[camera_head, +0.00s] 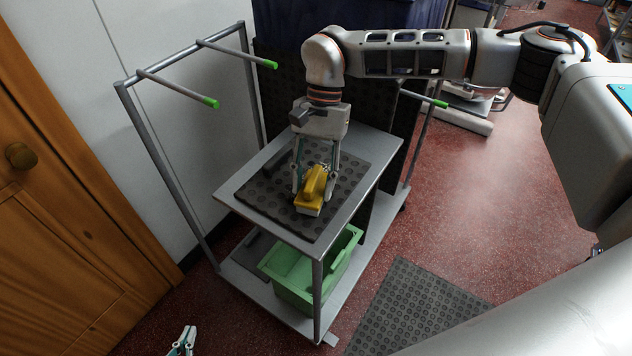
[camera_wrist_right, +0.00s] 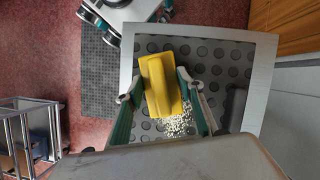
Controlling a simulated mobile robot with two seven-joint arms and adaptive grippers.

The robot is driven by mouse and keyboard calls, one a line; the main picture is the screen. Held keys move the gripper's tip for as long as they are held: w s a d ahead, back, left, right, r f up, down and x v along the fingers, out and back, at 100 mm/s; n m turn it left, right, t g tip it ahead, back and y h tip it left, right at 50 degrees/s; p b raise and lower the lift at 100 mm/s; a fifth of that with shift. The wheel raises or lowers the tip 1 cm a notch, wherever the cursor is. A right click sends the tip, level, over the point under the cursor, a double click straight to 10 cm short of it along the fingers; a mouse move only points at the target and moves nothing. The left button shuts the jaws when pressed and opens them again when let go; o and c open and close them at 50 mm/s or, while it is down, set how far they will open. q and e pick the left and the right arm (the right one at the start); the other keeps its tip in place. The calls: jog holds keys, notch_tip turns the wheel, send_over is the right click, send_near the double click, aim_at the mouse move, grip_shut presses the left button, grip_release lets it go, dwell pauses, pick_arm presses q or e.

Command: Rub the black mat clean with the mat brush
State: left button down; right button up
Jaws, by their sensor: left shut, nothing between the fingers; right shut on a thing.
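The black mat (camera_head: 262,198), dark with round studs, lies on the metal top of a cart. It also shows in the right wrist view (camera_wrist_right: 215,68). The mat brush has a yellow body (camera_head: 316,182) and a pale underside. My right gripper (camera_head: 313,192) is shut on the brush, with its fingers on either side, over the middle of the mat. The brush is at or close to the mat surface; contact is hard to tell. In the wrist view a pale speckled patch (camera_wrist_right: 178,122) shows by the brush (camera_wrist_right: 158,85). My left gripper (camera_head: 184,342) is shut and empty, low at the left.
A green bin (camera_head: 292,272) stands on the cart's lower shelf. Green-tipped bars (camera_head: 185,88) stick out from the metal frame at left. Another studded mat (camera_head: 415,305) lies on the red floor. A wooden door (camera_head: 60,240) and white wall border the left.

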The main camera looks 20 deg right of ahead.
jog(key=shift+f, duration=0.1)
dwell(0.4)
jog(key=shift+w+d+p, duration=0.3)
jog(key=shift+w+d, duration=0.45)
jog(key=shift+d, duration=0.2)
jog(key=shift+r, duration=0.2)
jog(key=shift+r+p, duration=0.55)
